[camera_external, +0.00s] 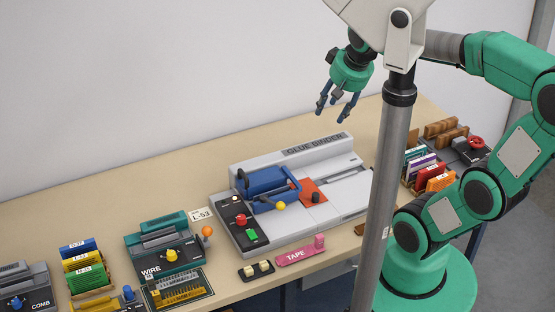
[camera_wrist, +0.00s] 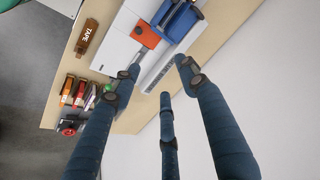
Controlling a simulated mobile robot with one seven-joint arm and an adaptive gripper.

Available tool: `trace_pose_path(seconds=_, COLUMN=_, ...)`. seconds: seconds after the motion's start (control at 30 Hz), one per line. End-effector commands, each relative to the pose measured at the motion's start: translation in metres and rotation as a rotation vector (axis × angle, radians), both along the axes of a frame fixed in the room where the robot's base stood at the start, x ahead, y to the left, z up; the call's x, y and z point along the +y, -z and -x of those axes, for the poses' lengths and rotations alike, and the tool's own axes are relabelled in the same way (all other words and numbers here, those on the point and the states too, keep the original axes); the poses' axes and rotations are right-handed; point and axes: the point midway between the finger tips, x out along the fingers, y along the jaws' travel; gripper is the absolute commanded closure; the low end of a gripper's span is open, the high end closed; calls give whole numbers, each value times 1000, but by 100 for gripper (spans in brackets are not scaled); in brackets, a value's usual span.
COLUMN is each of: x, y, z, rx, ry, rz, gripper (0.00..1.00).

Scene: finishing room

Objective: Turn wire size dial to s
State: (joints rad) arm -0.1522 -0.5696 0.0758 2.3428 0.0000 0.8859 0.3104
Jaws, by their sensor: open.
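The green wire binder (camera_external: 160,242), marked WIRE, stands on the bench at the left of the external view. Its yellow dial (camera_external: 171,255) is on the front panel; the setting is too small to read. An orange ball knob (camera_external: 207,231) is at its right side. My gripper (camera_external: 336,108) hangs open and empty above the back of the bench, high over the glue binder and well to the right of the wire binder. Its blue fingers also show spread in the wrist view (camera_wrist: 160,77). The wire binder is not in the wrist view.
The glue binder (camera_external: 330,160) fills the middle of the bench, with its blue clamp (camera_external: 266,184) standing up. A pink tape block (camera_external: 300,251) lies in front. The comb machine (camera_external: 22,290) and a book rack (camera_external: 88,268) stand left of the wire binder. A grey post (camera_external: 394,150) crosses the view.

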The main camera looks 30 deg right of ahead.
Motion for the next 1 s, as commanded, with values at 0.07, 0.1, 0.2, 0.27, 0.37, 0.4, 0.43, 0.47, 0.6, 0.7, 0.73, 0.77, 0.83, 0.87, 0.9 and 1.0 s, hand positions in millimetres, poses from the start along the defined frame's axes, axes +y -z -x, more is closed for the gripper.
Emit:
trace_pose_path(seconds=0.07, x=19, y=3, z=-18, rx=30, ry=24, rz=-22, gripper=57)
trace_pose_path(seconds=0.1, x=29, y=3, z=-26, rx=42, ry=42, rz=-35, gripper=57)
trace_pose_path(seconds=0.2, x=54, y=8, z=-46, rx=76, ry=86, rz=-62, gripper=57)
trace_pose_path(seconds=0.27, x=70, y=12, z=-57, rx=96, ry=113, rz=-76, gripper=57)
trace_pose_path(seconds=0.37, x=98, y=21, z=-74, rx=130, ry=157, rz=-97, gripper=57)
trace_pose_path(seconds=0.4, x=110, y=25, z=-80, rx=145, ry=176, rz=-104, gripper=57)
trace_pose_path(seconds=0.43, x=119, y=28, z=-85, rx=155, ry=189, rz=-109, gripper=57)
trace_pose_path(seconds=0.47, x=128, y=32, z=-89, rx=165, ry=205, rz=-113, gripper=57)
trace_pose_path(seconds=0.6, x=173, y=50, z=-106, rx=211, ry=270, rz=-130, gripper=57)
trace_pose_path(seconds=0.7, x=206, y=67, z=-115, rx=242, ry=317, rz=-138, gripper=57)
trace_pose_path(seconds=0.73, x=216, y=72, z=-118, rx=251, ry=333, rz=-139, gripper=57)
trace_pose_path(seconds=0.77, x=227, y=77, z=-120, rx=259, ry=347, rz=-141, gripper=57)
trace_pose_path(seconds=0.83, x=251, y=91, z=-123, rx=280, ry=381, rz=-143, gripper=57)
trace_pose_path(seconds=0.87, x=262, y=97, z=-125, rx=288, ry=397, rz=-143, gripper=57)
trace_pose_path(seconds=0.9, x=276, y=105, z=-126, rx=299, ry=416, rz=-142, gripper=57)
trace_pose_path(seconds=1.0, x=311, y=128, z=-126, rx=324, ry=468, rz=-141, gripper=57)
